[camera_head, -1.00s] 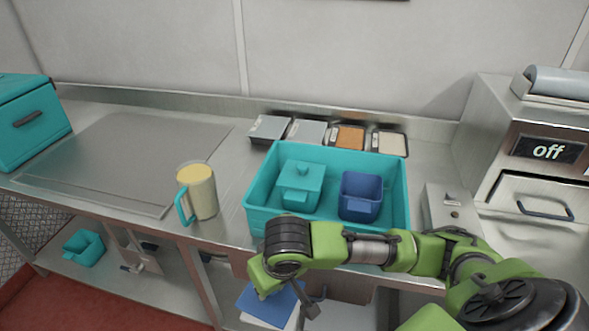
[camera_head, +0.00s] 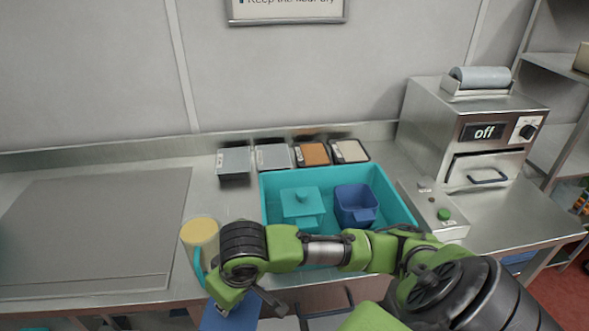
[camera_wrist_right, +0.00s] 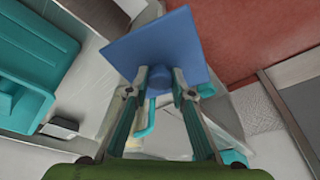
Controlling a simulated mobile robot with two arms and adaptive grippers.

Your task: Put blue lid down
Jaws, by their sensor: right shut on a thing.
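The blue lid (camera_head: 229,316) is a flat square plate, held low at the counter's front edge, in front of the pitcher and partly cut off by the picture's bottom. In the right wrist view the lid (camera_wrist_right: 180,35) shows whole with its round knob (camera_wrist_right: 160,78). My right gripper (camera_wrist_right: 161,84) is shut on that knob; its fingertips are largely hidden in the head view. The open blue container (camera_head: 357,204) stands without a lid in the teal tray (camera_head: 412,216), right of a lidded teal container (camera_head: 301,207). My left gripper is not in view.
A cream-filled pitcher (camera_head: 200,234) with a teal handle stands behind my right gripper. Several small bins, including an orange-filled one (camera_head: 312,153), line the back wall. A machine marked "off" (camera_head: 484,132) stands at right. The flat plate (camera_head: 95,230) at left is clear.

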